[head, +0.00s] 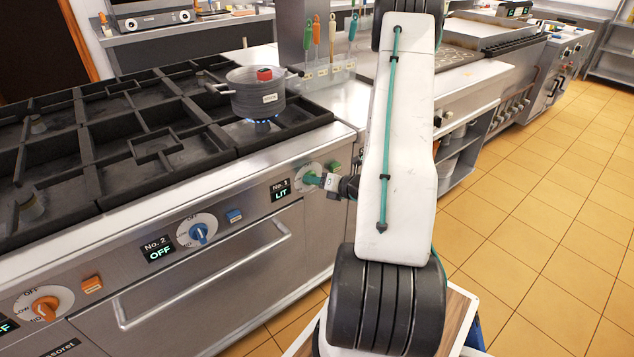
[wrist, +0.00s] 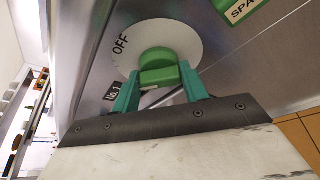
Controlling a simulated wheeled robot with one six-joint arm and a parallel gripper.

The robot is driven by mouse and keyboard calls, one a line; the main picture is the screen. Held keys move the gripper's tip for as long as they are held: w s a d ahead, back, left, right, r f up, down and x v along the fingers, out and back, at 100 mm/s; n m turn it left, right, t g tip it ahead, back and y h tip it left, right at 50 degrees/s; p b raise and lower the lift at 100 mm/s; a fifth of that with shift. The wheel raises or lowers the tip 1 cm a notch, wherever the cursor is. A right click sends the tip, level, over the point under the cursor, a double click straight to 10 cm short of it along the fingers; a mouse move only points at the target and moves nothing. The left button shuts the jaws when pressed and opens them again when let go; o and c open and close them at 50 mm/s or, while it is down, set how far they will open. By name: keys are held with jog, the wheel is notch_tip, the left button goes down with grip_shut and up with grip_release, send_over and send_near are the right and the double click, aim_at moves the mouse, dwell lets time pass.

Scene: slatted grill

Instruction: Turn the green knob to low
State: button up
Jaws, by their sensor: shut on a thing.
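The green knob (wrist: 158,66) sits on a round white dial plate (wrist: 185,38) in the wrist view. OFF is printed on the plate's upper left; other markings are hidden or unclear. My gripper (wrist: 160,84) is shut on the green knob, with one teal finger on each side of its grip bar. In the head view my gripper (head: 314,180) reaches the dial at the stove front's right end and mostly hides the knob. The display (head: 281,191) beside it reads No. 1 LIT. A blue flame (head: 262,123) burns under the pot (head: 257,98).
A green spark button (wrist: 239,9) is right of the dial. The No. 2 blue knob (head: 199,233) reads OFF, and an orange knob (head: 45,308) is further left. An oven handle (head: 205,278) runs below. Tiled floor (head: 535,220) is open at right.

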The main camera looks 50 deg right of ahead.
jog(key=n+g+h, duration=0.1)
jog(key=n+h, duration=0.1)
jog(key=n, duration=0.1)
jog(key=shift+a+n, duration=0.1)
jog(key=shift+n, duration=0.3)
jog(key=shift+h, duration=0.4)
jog(key=o, duration=1)
jog(key=shift+s, duration=0.1)
jog(key=v, duration=0.7)
jog(key=shift+s+a+r, duration=0.1)
jog(key=shift+s+r, duration=0.15)
jog(key=shift+n, duration=0.3)
